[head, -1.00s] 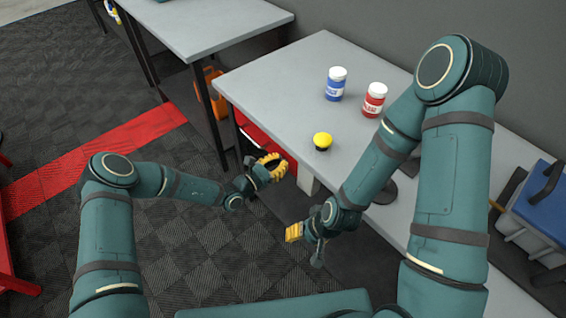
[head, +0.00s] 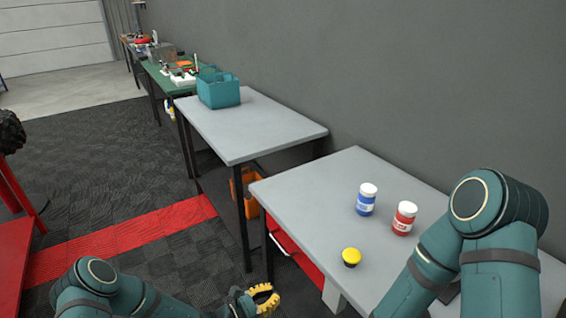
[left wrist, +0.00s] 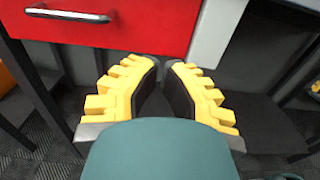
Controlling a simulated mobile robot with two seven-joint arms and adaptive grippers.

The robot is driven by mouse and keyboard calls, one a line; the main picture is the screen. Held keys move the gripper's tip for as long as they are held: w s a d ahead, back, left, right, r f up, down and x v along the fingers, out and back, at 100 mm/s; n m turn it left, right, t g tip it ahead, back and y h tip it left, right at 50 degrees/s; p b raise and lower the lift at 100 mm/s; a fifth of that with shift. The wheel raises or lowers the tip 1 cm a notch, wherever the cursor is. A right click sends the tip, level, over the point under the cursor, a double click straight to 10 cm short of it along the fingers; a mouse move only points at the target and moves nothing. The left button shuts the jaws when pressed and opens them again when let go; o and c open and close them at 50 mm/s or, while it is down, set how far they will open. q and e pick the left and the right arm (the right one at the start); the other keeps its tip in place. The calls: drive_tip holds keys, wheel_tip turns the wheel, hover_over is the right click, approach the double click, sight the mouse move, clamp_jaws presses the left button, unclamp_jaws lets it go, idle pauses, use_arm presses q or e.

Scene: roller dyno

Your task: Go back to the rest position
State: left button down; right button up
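My left gripper (head: 264,298) is at the bottom of the head view, in front of the near grey table, with yellow fingers and nothing between them. In the left wrist view its fingers (left wrist: 167,70) stand apart with a gap, pointing at a red drawer front. My right arm (head: 490,225) is folded at the right of the head view, and its gripper is below that picture. Some yellow fingers (left wrist: 314,85) at the right edge of the left wrist view seem to be my right gripper, mostly cut off.
The near grey table (head: 310,205) holds a blue-labelled jar (head: 367,200), a red-labelled jar (head: 404,218) and a yellow-topped button (head: 351,257). Below it is a red drawer (left wrist: 105,25). A second table (head: 250,125) behind carries a teal bin (head: 218,92). Open floor lies left.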

use_arm(q)
drive_tip(key=s+f+m+g+y, duration=0.3)
drive_tip(key=s+m+g+y, duration=0.3)
drive_tip(key=s+m+g, duration=1)
drive_tip(key=s+a+r+m+t+y, duration=0.3)
drive_tip(key=a+m+t+y, duration=0.2)
drive_tip(key=a+m+t, duration=0.1)
drive_tip(key=shift+s+r+m+t, duration=0.25)
drive_tip(key=shift+m+t, duration=0.25)
drive_tip(key=shift+t, duration=0.4)
